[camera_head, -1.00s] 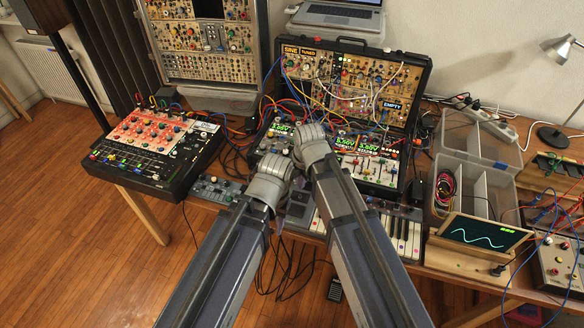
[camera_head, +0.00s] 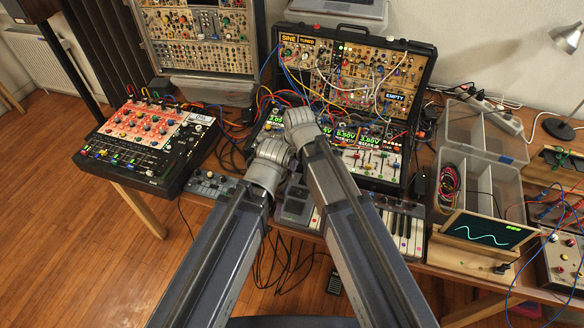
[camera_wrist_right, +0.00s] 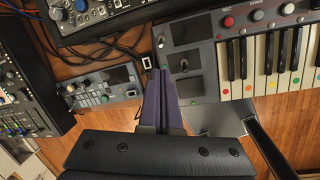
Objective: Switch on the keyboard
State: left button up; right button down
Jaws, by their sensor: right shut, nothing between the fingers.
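The keyboard (camera_head: 400,230) lies near the front edge of the table, partly behind my right arm. In the right wrist view the keyboard (camera_wrist_right: 198,72) shows its grey left-end panel, dark pads, a small toggle (camera_wrist_right: 183,64), red and grey buttons, and keys with coloured dots. In the head view the fingers of both grippers are hidden behind the wrists, so the left gripper's state does not show.
A small grey box (camera_wrist_right: 104,88) sits left of the keyboard. The red-topped mixer (camera_head: 150,142) stands further left. A modular synth case (camera_head: 345,85) with many patch cables is behind. Clear bins (camera_head: 478,180) and a scope (camera_head: 488,232) stand at right.

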aim_at(294, 177)
jog(key=b+x, duration=0.8)
jog(key=x, duration=0.1)
jog(key=shift+f, duration=0.1)
jog(key=shift+w+r+g, duration=0.2)
jog(key=shift+w+g, duration=0.15)
jog(key=shift+g, duration=0.25)
dwell(0.3)
